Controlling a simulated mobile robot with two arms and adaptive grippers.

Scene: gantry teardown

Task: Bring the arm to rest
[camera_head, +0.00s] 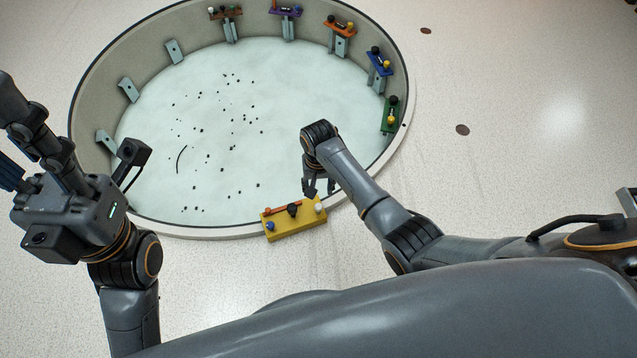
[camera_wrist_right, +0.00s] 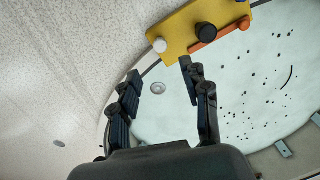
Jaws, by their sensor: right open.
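My right arm reaches in from the right in the head view. Its gripper (camera_head: 318,188) points down just above the near rim of the round pit, close to a yellow panel. In the right wrist view the gripper (camera_wrist_right: 158,85) is open, with nothing between its fingers. The yellow panel (camera_head: 296,226) carries a white knob, a black knob, a blue knob and an orange bar; it also shows in the wrist view (camera_wrist_right: 182,28), beyond the fingertips and apart from them. My left arm stands at the left of the head view; its fingers at the left edge are partly cut off.
The round pit (camera_head: 240,90) has a pale floor with many scattered dark specks. Along its far wall stand brackets with coloured panels, among them a green panel (camera_head: 390,117) and a blue panel (camera_head: 379,62). Bare brackets (camera_head: 128,90) are on the left. Speckled floor at right is mostly clear.

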